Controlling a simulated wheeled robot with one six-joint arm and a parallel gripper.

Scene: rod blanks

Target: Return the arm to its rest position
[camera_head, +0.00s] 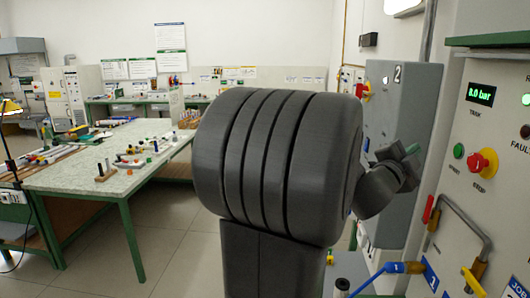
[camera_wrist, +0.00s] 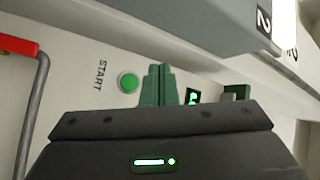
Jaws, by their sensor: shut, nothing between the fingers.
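My gripper (camera_head: 411,150) shows small in the head view, on the right behind a big dark link of my arm, in front of the grey wall box. In the wrist view my green fingers (camera_wrist: 158,85) are together and empty. A green START button (camera_wrist: 128,82) shows just left of them on a pale panel. In the head view that panel (camera_head: 505,205) is at the right, with the green START button (camera_head: 459,151) and a red knob (camera_head: 482,163). My arm is bent, and its dark link hides the middle of the room.
A grey box marked 2 (camera_head: 400,85) stands close behind my gripper. A metal handle (camera_head: 468,225) juts from the panel, with a blue lever (camera_head: 400,268) below it. A workbench (camera_head: 60,178) with loose parts stands at the left; open floor (camera_head: 175,255) lies between.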

